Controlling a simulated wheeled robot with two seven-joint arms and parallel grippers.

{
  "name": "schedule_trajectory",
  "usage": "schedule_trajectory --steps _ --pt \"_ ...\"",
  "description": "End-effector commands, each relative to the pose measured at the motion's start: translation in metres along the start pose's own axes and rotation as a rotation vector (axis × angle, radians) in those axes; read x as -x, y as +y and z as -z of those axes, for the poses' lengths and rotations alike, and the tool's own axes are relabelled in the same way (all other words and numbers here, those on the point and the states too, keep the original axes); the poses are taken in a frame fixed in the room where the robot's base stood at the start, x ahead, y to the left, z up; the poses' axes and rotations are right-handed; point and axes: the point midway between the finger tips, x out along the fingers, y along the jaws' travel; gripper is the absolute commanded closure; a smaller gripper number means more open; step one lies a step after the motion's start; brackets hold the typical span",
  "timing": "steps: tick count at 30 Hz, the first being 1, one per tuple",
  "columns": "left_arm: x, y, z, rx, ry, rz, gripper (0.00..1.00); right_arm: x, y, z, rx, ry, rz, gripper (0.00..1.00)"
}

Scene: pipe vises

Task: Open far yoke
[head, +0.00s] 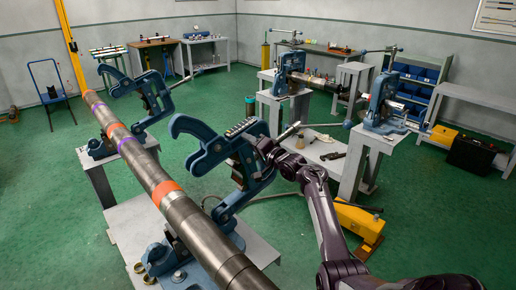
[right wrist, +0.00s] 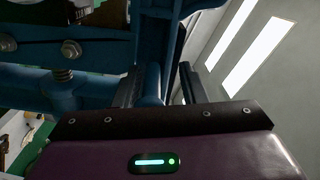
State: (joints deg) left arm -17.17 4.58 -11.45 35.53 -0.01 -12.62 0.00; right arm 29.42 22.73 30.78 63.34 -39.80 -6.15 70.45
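The far yoke (head: 154,92) is a blue hooked frame at the back left, swung up and tilted clear of the long pipe (head: 150,172). The near yoke (head: 221,146) is a similar blue frame, also raised beside the pipe. My right gripper (head: 270,150) is at the right side of the near yoke. In the right wrist view my right gripper (right wrist: 160,85) has its fingers apart, with a blue bar (right wrist: 152,87) between them and a gap beside one finger. The fingertips are partly hidden. My left gripper is not in view.
A grey stand (head: 128,226) carries the near vise base. More blue vises (head: 380,108) stand on pedestals at the right. A yellow tool (head: 354,219) lies on the floor near my right arm. Green floor between the pipe and the back benches is mostly clear.

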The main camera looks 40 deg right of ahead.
Motion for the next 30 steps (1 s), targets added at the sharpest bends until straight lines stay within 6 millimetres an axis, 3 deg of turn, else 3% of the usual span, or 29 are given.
schedule_trajectory --steps 6,12,30 --pt "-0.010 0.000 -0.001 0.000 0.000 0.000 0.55 0.034 0.002 -0.001 0.003 0.001 -0.001 0.62" --pt "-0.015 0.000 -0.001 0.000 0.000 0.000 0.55 0.056 0.001 -0.001 0.002 0.001 0.000 0.62" --pt "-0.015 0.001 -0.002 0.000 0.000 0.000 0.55 0.060 -0.001 0.000 0.001 0.001 0.000 0.62"
